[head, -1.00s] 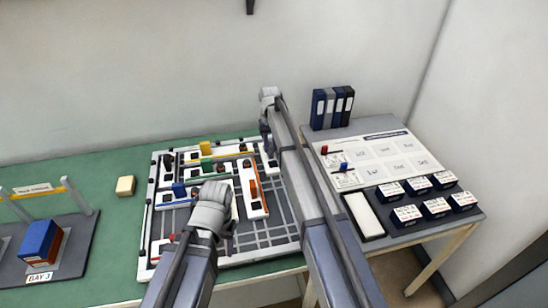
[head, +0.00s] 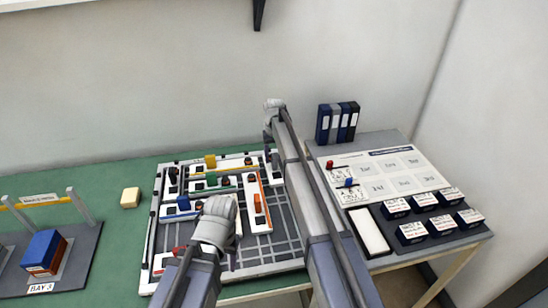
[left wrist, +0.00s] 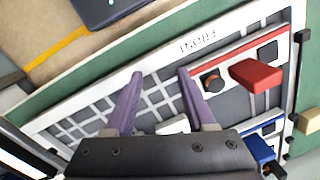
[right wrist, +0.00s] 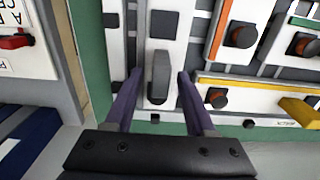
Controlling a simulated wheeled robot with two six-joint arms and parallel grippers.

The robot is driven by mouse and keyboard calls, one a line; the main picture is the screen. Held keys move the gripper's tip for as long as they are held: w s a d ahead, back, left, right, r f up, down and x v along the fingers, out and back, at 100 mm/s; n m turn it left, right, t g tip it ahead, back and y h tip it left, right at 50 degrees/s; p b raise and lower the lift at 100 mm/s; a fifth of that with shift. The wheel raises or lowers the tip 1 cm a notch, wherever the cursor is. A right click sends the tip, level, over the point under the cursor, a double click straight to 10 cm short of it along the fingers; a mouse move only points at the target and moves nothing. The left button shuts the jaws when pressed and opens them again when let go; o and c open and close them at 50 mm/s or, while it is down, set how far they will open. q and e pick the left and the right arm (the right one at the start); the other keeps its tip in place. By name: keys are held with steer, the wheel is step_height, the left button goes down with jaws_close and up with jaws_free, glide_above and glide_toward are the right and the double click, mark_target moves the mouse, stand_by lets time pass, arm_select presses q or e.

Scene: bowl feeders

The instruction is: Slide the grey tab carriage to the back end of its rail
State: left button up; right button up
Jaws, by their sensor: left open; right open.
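The grey tab (right wrist: 158,77) stands on a white carriage at one side of the sliding board (right wrist: 75,35), close to the edge marked BACK. In the right wrist view my right gripper (right wrist: 159,82) is open, with one finger on each side of the tab and visible gaps between. Whether the fingertips reach down beside it I cannot tell. In the head view my right arm hides part of this corner. My left gripper (left wrist: 161,88) is open and empty above the board's front part, near a red tab carriage (left wrist: 255,75).
Carriages with yellow (head: 210,161), green (head: 211,179), blue (head: 183,202) and orange (head: 257,203) tabs share the board. A side table (head: 345,148) with binders and labelled boxes stands to the right. A pale yellow block (head: 130,197) lies left on the green table.

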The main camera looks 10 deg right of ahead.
arm_select(q)
steer(key=shift+r, duration=0.1)
arm_select(e)
steer(key=shift+r, duration=0.1)
step_height(320, 180, up, 8)
steer(key=p, duration=0.8)
arm_select(q)
step_height(320, 180, up, 8)
arm_select(e)
steer(key=shift+f, duration=0.2)
arm_select(q)
steer(key=shift+f, duration=0.2)
arm_select(e)
steer(key=shift+s+a, duration=0.1)
steer(key=shift+s, duration=0.2)
steer(key=s+a+n, duration=0.1)
steer(key=s+a, duration=0.2)
steer(key=s, duration=1.1)
steer(key=s+a+n, duration=0.1)
steer(key=s+a, duration=0.2)
steer(key=s, duration=1.1)
steer(key=s+a+n+h, duration=0.1)
steer(key=s+a, duration=0.2)
steer(key=s, duration=1.1)
steer(key=shift+a, duration=0.15)
arm_select(q)
steer(key=shift+a, duration=0.1)
arm_select(e)
steer(key=shift+w+a, duration=0.1)
